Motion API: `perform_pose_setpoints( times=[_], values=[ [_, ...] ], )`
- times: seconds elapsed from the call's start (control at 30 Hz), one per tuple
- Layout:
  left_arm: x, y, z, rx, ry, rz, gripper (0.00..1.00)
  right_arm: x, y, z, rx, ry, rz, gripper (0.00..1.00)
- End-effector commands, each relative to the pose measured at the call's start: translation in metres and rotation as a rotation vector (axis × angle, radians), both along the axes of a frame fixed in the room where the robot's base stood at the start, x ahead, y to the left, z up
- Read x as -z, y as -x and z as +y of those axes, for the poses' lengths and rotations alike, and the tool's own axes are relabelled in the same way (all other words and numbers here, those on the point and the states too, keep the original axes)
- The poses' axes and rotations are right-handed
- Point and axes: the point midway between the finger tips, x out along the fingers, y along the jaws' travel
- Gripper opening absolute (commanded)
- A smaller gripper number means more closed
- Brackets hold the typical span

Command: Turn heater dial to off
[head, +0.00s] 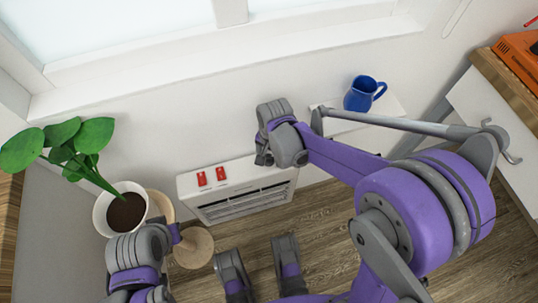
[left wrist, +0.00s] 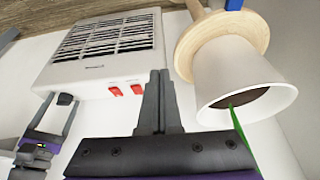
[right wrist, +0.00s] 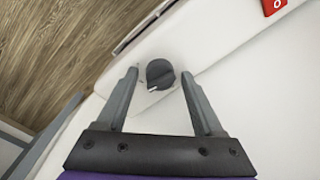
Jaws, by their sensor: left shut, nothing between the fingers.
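The white heater (head: 230,203) stands against the wall below the window and shows in the left wrist view (left wrist: 105,50). Its dark round dial (right wrist: 160,73) is on the white top face in the right wrist view; in the head view my right gripper hides it. My right gripper (right wrist: 159,76) is open, with one finger on each side of the dial; I cannot tell whether they touch it. In the head view it is over the heater's right end (head: 265,158). My left gripper (left wrist: 158,73) is shut and empty, apart from the heater.
Two red switches (head: 211,176) are on the heater's top, left of the dial. A blue mug (head: 362,93) sits on a white ledge (head: 388,108) at the right.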

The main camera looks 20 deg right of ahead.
Motion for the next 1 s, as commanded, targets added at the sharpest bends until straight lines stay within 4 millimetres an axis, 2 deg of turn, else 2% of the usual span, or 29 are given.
perform_pose_setpoints(
  times=[0.03,0.3,0.37,0.67,1.0],
  values=[
    [0.0000,0.0000,0.0000,0.000,0.000,0.000,0.00,-0.0001,0.0000,0.0000,0.000,0.000,0.000,0.58],
    [0.0000,0.0000,0.0000,0.000,0.000,0.000,0.00,-0.0002,0.0001,-0.0002,0.000,0.000,0.000,0.09],
    [0.0000,0.0000,0.0000,0.000,0.000,0.000,0.00,-0.0002,0.0001,-0.0002,0.000,0.000,0.000,0.00],
    [-0.0002,0.0001,0.0000,0.000,0.000,0.000,0.00,-0.0003,0.0000,-0.0004,-0.023,0.000,0.000,0.00],
    [-0.0017,0.0001,0.0000,0.000,0.000,-0.001,0.00,-0.0005,-0.0005,-0.0008,-0.216,0.000,0.000,0.00]
  ],
)
